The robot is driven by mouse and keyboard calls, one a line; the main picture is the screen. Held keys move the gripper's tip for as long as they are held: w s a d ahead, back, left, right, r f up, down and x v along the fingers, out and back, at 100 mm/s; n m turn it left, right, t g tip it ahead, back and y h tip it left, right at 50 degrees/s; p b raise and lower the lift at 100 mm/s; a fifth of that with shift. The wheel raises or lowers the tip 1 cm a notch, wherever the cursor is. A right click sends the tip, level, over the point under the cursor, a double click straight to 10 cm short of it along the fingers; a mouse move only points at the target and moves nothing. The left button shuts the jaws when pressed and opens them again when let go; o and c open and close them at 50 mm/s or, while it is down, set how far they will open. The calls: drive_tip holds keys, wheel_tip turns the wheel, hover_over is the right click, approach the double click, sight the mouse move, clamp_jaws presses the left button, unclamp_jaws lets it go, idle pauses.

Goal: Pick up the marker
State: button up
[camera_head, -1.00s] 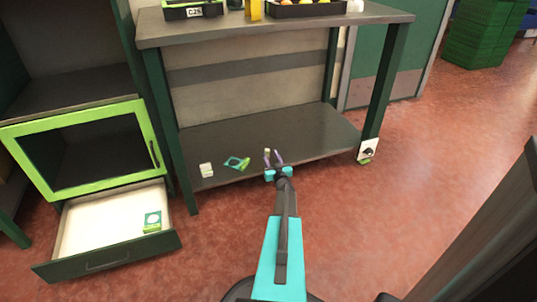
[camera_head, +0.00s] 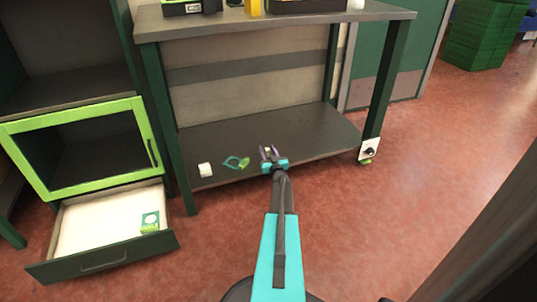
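My gripper (camera_head: 269,152) is over the front part of the table's lower shelf (camera_head: 290,135). Its two dark fingers stand apart. A tiny pale spot shows between or just behind the fingertips; I cannot tell whether it is the marker. I cannot clearly make out a marker anywhere in view. A teal and green looped item (camera_head: 237,163) lies on the shelf just left of my gripper. A small white block (camera_head: 205,169) sits farther left, near the shelf's front edge.
An open drawer (camera_head: 75,220) at lower left holds a small green and white box (camera_head: 150,221). Above it is a green-framed cabinet door (camera_head: 75,150). Black bins (camera_head: 306,5) stand on the tabletop above the shelf. The shelf's right part is bare.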

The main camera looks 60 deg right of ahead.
sight(267, 149)
idle(0.3)
clamp_jaws()
drive_tip(key=shift+r, duration=0.15)
drive_tip(key=shift+r+p, duration=0.45)
drive_tip(key=shift+r, duration=0.05)
wheel_tip(267, 149, up, 3)
drive_tip(key=shift+f+p, duration=0.1)
drive_tip(key=shift+p, duration=0.9)
drive_tip(key=s+a+p, duration=0.1)
drive_tip(key=s+p, duration=0.4)
drive_tip(key=s, duration=1.1)
drive_tip(key=shift+a+r, duration=0.3)
drive_tip(key=shift+r, duration=0.15)
